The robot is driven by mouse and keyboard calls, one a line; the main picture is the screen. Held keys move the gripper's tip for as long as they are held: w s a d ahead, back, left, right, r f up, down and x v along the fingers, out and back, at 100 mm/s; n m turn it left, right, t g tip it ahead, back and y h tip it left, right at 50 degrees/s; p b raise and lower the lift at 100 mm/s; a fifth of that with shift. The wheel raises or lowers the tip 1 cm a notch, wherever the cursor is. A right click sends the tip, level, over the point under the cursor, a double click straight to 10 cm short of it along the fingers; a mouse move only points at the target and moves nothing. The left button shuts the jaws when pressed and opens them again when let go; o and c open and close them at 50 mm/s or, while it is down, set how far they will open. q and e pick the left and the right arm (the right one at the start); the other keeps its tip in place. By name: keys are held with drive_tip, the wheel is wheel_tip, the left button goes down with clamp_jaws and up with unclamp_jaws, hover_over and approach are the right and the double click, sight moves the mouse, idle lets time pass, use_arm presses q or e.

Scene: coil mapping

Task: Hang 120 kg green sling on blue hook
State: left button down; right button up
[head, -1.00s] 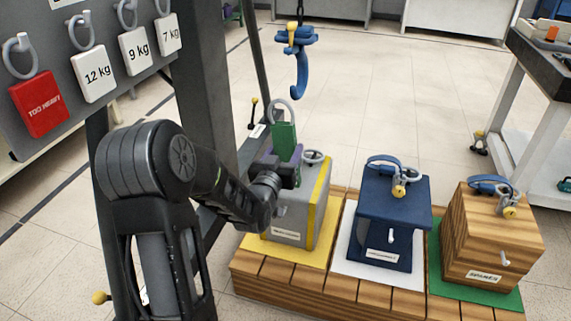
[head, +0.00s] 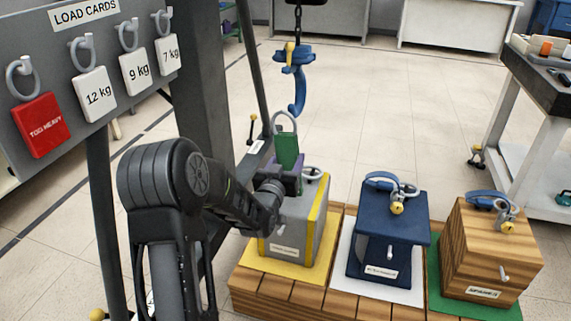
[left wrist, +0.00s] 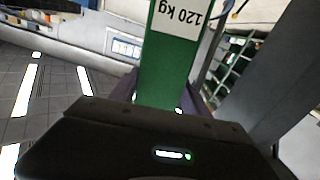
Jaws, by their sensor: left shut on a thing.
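The green sling (head: 287,149) stands upright in my left gripper (head: 286,168), with its grey ring at the top. In the left wrist view the sling (left wrist: 168,70) shows its white "120 kg" label, upside down in the picture. My left gripper is shut on the sling's lower part; its fingers are mostly hidden. The blue hook (head: 296,85) hangs from a dark chain, a little above the ring in the picture. The ring and hook appear apart. My right gripper is not in view.
A grey and yellow box (head: 295,232), a dark blue box (head: 388,235) and a wooden box (head: 490,255) stand on coloured mats on a wooden pallet (head: 290,294). A load card board (head: 50,70) and a dark post (head: 205,70) are at left.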

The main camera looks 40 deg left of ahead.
use_arm(q)
drive_tip(key=shift+x, duration=1.65)
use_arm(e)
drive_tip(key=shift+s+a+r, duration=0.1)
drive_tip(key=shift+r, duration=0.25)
use_arm(q)
drive_tip(key=shift+w, duration=0.1)
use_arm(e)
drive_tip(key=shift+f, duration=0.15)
